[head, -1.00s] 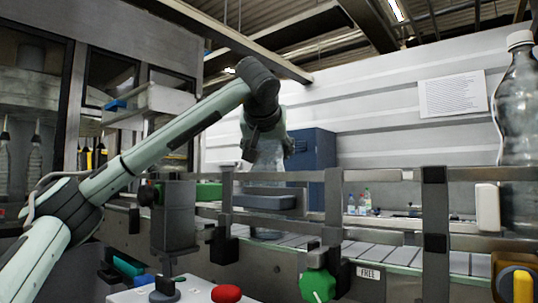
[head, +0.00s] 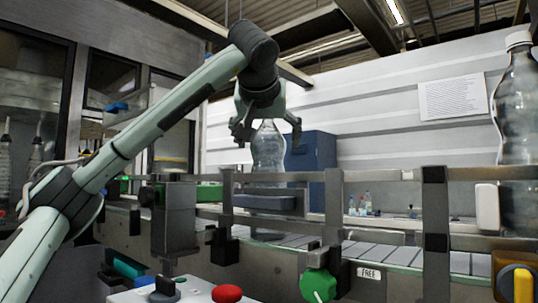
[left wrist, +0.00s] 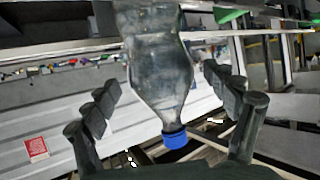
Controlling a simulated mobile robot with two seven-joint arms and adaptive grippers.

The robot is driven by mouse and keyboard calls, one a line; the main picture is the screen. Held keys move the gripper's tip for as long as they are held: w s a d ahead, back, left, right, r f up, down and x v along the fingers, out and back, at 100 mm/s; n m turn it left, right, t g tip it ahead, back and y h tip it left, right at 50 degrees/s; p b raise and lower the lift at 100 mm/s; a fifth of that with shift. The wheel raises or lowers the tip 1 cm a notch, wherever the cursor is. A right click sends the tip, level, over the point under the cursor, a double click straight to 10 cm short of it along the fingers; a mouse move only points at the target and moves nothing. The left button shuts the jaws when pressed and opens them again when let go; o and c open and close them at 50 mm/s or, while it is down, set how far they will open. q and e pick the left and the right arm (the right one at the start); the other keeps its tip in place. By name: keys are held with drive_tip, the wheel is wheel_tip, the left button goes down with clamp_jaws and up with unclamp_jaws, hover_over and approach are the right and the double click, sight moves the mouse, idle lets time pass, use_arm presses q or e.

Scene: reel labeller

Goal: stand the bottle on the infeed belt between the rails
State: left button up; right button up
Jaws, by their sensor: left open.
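The clear bottle (head: 268,158) stands upright on the infeed belt (head: 374,252), behind the near rail (head: 325,217), which hides part of its lower body. In the left wrist view the bottle (left wrist: 160,65) shows its blue cap, pointing toward my palm. My left gripper (head: 268,138) is open above and around the bottle's top, one finger on each side. In the left wrist view both fingers of the gripper (left wrist: 160,85) are spread, with gaps to the bottle. My right gripper is not in view.
A large clear bottle with a white cap (head: 518,110) stands at the right. A control box with a red button (head: 227,293) and a green knob (head: 318,285) are in front. A blue cabinet (head: 315,165) and small bottles (head: 361,205) are behind. The belt right of the bottle looks clear.

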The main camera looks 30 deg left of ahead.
use_arm(q)
drive_tip(key=shift+v, duration=2.8)
drive_tip(key=shift+c, duration=0.2)
